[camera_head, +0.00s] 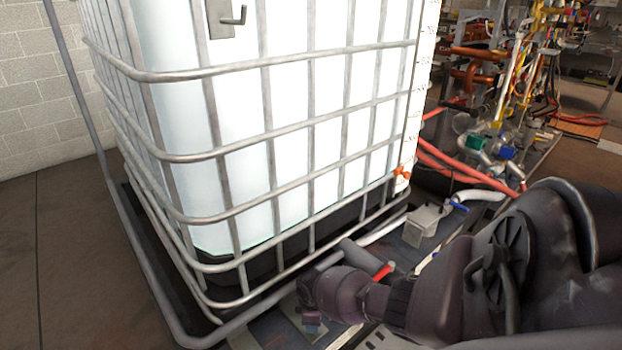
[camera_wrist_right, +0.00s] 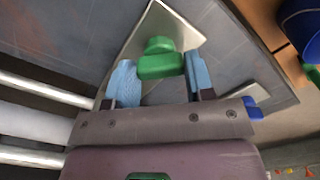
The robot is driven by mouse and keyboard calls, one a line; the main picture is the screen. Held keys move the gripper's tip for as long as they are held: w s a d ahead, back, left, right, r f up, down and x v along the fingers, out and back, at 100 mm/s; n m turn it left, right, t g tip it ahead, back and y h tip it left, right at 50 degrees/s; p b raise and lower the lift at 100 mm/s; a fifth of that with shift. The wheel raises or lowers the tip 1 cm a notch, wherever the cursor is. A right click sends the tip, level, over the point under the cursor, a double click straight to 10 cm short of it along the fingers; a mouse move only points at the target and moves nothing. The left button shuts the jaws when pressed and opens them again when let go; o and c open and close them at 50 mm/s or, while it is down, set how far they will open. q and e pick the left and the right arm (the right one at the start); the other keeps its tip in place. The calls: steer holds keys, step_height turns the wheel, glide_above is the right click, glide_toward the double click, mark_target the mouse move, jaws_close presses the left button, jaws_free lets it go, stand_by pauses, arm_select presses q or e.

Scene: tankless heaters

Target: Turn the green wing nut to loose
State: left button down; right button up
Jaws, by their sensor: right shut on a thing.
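The green wing nut (camera_wrist_right: 160,62) shows in the right wrist view, in front of a pale metal plate (camera_wrist_right: 180,27). My right gripper (camera_wrist_right: 161,78) has its two blue fingers on either side of the nut and is shut on it. In the head view my right arm reaches in from the right, low beside the caged tank, and its gripper (camera_head: 312,322) points downward near the bottom. The wing nut cannot be seen in the head view. My left gripper is not in view.
A large white tank (camera_head: 290,140) in a grey metal cage (camera_head: 220,210) fills the left and middle. A red-handled part (camera_head: 384,271) and a blue-handled valve (camera_head: 459,207) sit near my right arm. Pipes and hoses (camera_head: 500,100) crowd the back right. Bare floor (camera_head: 60,250) lies left.

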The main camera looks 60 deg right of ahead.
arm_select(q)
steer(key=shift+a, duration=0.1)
arm_select(e)
steer(key=shift+n, duration=1.1)
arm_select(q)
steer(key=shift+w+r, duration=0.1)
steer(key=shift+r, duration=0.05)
arm_select(e)
steer(key=o, duration=0.9)
